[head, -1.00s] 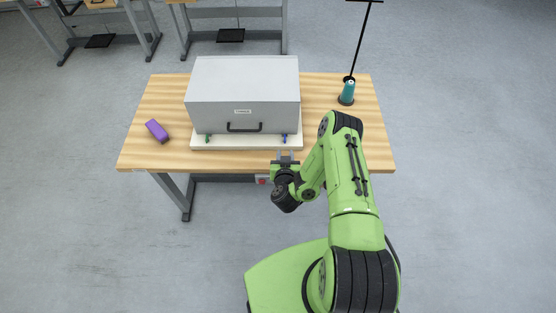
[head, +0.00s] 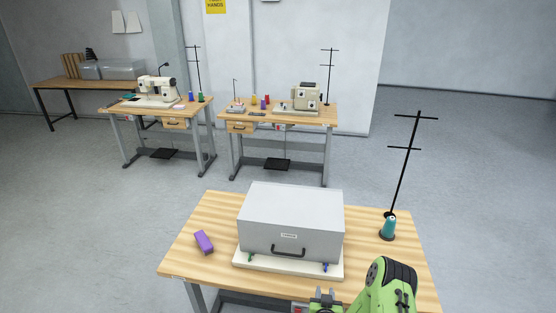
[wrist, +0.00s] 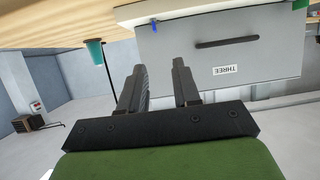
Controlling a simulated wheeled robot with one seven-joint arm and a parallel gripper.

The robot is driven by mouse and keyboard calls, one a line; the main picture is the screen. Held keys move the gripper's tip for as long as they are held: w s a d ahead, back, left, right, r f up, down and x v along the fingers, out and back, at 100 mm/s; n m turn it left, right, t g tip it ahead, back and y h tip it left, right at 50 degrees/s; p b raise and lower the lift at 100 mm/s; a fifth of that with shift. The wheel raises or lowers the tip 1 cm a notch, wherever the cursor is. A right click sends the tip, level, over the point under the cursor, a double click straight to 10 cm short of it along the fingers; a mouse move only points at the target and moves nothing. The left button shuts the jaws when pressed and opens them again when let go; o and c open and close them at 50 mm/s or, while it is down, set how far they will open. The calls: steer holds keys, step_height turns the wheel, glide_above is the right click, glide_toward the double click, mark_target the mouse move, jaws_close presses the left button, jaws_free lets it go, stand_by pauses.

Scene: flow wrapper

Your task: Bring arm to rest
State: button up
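My green arm (head: 388,288) shows at the bottom of the head view, in front of the near wooden table. My gripper is at the bottom edge there, near the table's front edge, mostly cut off. In the wrist view my gripper (wrist: 160,82) has its two dark fingers apart, with nothing between them. The grey box (head: 290,222) with a black handle stands on a white base on the table. In the wrist view this box (wrist: 270,50) appears upside down, beyond the fingers, with a label reading "THREE".
A purple block (head: 204,242) lies on the table (head: 185,262) left of the box. A teal thread spool (head: 388,228) on a black stand is at the right. Two sewing tables with machines (head: 156,90) stand farther back. Grey floor lies open at the right.

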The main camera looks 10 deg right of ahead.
steer(key=w+a+r+n+g+y+b, duration=0.1)
steer(key=w+a+r+n+y, duration=0.2)
steer(key=r, duration=0.7)
steer(key=a+r+n+g+y, duration=0.1)
steer(key=a+r+n+y, duration=0.3)
steer(key=r, duration=0.6)
steer(key=s+r+m+g+h+b, duration=0.1)
steer(key=s+r+g+h, duration=0.2)
steer(key=s+r, duration=1.25)
steer(key=s+d+m+g, duration=0.1)
steer(key=s+m+g, duration=0.1)
steer(key=s, duration=1.6)
steer(key=shift+d+m+h, duration=0.3)
steer(key=shift+d+m, duration=0.1)
steer(key=shift+m, duration=0.1)
